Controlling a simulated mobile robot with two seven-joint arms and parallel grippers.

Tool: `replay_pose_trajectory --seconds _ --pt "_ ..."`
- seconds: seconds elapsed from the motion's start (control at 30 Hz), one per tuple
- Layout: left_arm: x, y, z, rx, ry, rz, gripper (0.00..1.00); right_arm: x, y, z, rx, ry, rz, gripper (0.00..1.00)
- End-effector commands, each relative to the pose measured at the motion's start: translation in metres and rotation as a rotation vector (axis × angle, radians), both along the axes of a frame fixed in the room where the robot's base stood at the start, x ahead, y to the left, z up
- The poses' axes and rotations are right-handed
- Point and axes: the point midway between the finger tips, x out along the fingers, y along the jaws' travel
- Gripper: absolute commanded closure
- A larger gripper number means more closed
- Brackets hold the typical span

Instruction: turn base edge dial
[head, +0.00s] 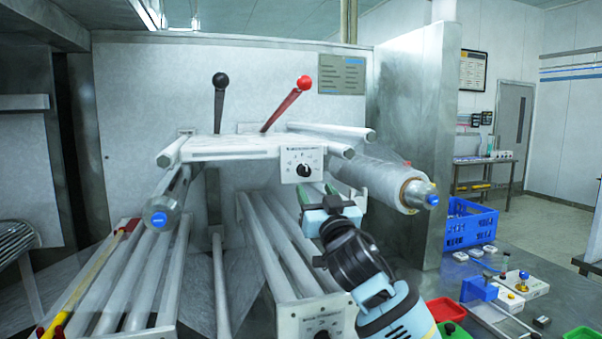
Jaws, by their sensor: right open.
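A black dial (322,335) sits on the white end plate (298,318) of the lower base, at the bottom edge of the head view. It is partly cut off and its pointer is hard to read. A second black dial (304,170) sits on a small white plate at the front edge of the upper shelf. My right gripper (318,192) is open and empty. In the picture it is just below the upper dial and well above the base dial, apparently touching neither. My left gripper is not in view.
A black-knobbed lever (220,92) and a red lever (288,104) rise behind the upper shelf. A wrapped roll (385,183) juts out to the right. A blue crate (468,225), red tray (447,309) and small parts stand on the right-hand table.

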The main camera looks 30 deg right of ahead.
Motion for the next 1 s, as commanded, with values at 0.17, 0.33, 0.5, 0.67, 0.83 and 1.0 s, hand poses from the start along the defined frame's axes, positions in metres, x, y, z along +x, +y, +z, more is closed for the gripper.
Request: replay_pose_trajectory --seconds 0.17,0.33,0.5,0.67,0.83,1.0 --pt "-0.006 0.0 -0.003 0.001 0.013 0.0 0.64 0.001 0.0 0.0 0.0 -0.001 0.0 0.49" --pt "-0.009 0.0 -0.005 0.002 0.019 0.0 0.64 0.009 -0.002 0.005 -0.001 -0.002 0.0 0.49" --pt "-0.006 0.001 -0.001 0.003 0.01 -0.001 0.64 0.027 -0.007 0.014 -0.001 -0.002 -0.002 0.49" --pt "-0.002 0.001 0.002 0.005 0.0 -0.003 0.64 0.046 -0.012 0.022 -0.001 -0.002 -0.001 0.49" --pt "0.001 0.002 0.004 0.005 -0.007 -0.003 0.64 0.061 -0.014 0.027 0.0 -0.002 0.0 0.49" --pt "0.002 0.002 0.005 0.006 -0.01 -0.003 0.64 0.068 -0.017 0.03 0.001 0.0 -0.001 0.49"
